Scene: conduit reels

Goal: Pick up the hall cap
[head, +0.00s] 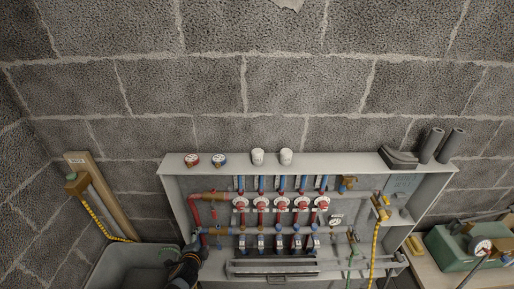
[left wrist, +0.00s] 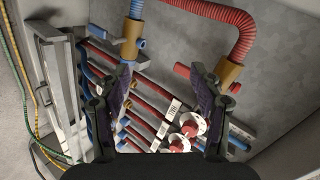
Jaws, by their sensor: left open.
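Several round white caps with red centres sit in a row on the upper manifold bar in the open grey cabinet; one is the middle cap (head: 281,204). I cannot read which belongs to the hall. In the left wrist view a red and white cap (left wrist: 188,126) shows near the right finger, beside a white label (left wrist: 173,108) too small to read. My left gripper (head: 197,250) is at the cabinet's lower left corner, by the manifold's left end. In the left wrist view its two fingers (left wrist: 161,84) are apart, with nothing held between them. My right gripper is out of view.
Two white pots (head: 257,157) and red and blue dials (head: 192,160) stand on the cabinet top (head: 330,160), with grey tubes (head: 431,146) at its right end. A grey bin (head: 128,268) is at left. A green toolbox (head: 459,249) sits on the right bench.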

